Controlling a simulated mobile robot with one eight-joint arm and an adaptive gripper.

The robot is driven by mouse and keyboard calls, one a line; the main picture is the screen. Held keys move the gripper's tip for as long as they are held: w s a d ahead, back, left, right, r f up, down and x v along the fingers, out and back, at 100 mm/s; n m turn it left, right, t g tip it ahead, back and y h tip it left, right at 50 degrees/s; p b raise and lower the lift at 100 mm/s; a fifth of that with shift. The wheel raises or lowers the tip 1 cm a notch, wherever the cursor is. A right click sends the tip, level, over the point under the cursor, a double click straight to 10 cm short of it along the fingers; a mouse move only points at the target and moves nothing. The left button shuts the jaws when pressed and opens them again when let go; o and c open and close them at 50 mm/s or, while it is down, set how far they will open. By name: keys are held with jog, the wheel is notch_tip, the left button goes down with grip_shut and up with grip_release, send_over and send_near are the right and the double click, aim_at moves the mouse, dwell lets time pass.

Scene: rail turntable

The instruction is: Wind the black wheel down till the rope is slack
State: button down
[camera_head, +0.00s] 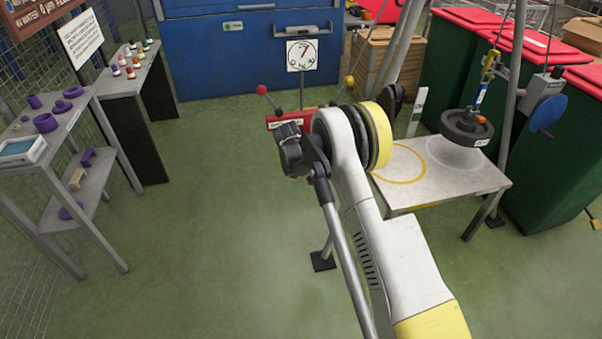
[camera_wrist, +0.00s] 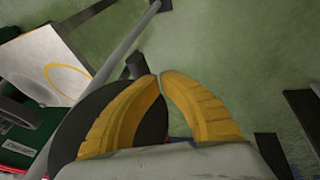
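The black wheel (camera_wrist: 84,128) is a dark disc in the wrist view, partly hidden behind my fingers. In the head view a dark rounded edge (camera_head: 396,98), likely this wheel, shows just past my arm's joint. My gripper (camera_wrist: 158,76) has yellow fingers that curve together, with the tips touching or nearly so, in front of the wheel's rim. A dark knob-like piece (camera_wrist: 137,66) sits beside the tips; I cannot tell contact. My gripper is hidden in the head view. A dark round weight (camera_head: 467,127) hangs from a hook, seemingly just above the grey table (camera_head: 440,192).
A blue wheel (camera_head: 547,113) sits on the right frame leg. A yellow ring (camera_head: 400,163) marks the table's left part. A dial (camera_head: 302,54) and a red lever box (camera_head: 288,118) stand behind. Shelves (camera_head: 125,82) line the left. Green floor between is clear.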

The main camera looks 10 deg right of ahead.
jog(key=shift+d+f+b, duration=0.4)
jog(key=shift+d+f, duration=0.5)
jog(key=shift+f, duration=0.3)
jog(key=shift+d+f+b, duration=0.35)
jog(key=shift+d+f, duration=0.5)
jog(key=shift+f, duration=0.35)
